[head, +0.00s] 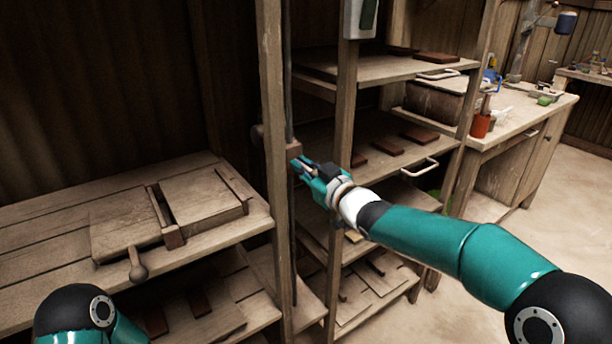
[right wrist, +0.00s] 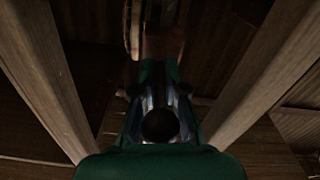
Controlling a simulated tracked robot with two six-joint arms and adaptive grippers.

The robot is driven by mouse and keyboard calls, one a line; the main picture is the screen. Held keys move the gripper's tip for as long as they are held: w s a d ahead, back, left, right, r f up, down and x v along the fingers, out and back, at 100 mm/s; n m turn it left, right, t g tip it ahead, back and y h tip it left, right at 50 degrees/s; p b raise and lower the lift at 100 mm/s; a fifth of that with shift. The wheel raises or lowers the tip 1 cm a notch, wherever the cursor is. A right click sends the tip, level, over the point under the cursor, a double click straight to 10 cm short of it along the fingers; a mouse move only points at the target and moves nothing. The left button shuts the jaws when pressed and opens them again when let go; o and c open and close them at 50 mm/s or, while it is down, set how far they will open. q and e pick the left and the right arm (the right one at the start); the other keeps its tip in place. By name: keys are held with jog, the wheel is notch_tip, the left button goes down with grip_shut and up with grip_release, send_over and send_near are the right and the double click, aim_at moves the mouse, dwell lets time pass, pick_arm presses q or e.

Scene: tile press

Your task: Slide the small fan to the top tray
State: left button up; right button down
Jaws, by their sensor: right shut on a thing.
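My right gripper (head: 297,163) is at a vertical metal rod (head: 288,75) between two wooden posts, just below a small reddish-brown block (head: 293,148). In the right wrist view, my right gripper (right wrist: 160,95) is shut on a dark round knob (right wrist: 160,125), which lies between its fingers. I cannot make out a small fan in either view. Wooden shelves in the rack carry flat boards; the upper shelf (head: 385,68) stands right of the gripper. I cannot tell which one is the top tray. My left gripper is out of view.
A wooden post (head: 272,110) stands just left of the right gripper and another post (head: 345,110) just right of it. A bench with a wooden tile press (head: 205,205) is at left. A worktop with a red pot (head: 481,125) is at right.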

notch_tip(320, 180, up, 28)
jog(key=p, duration=2.2)
jog(key=shift+p, duration=0.4)
jog(key=shift+d+r, duration=0.1)
jog(key=shift+r, duration=0.05)
jog(key=c, duration=1.4)
grip_release()
jog(key=shift+o, duration=0.9)
jog(key=shift+f, duration=0.2)
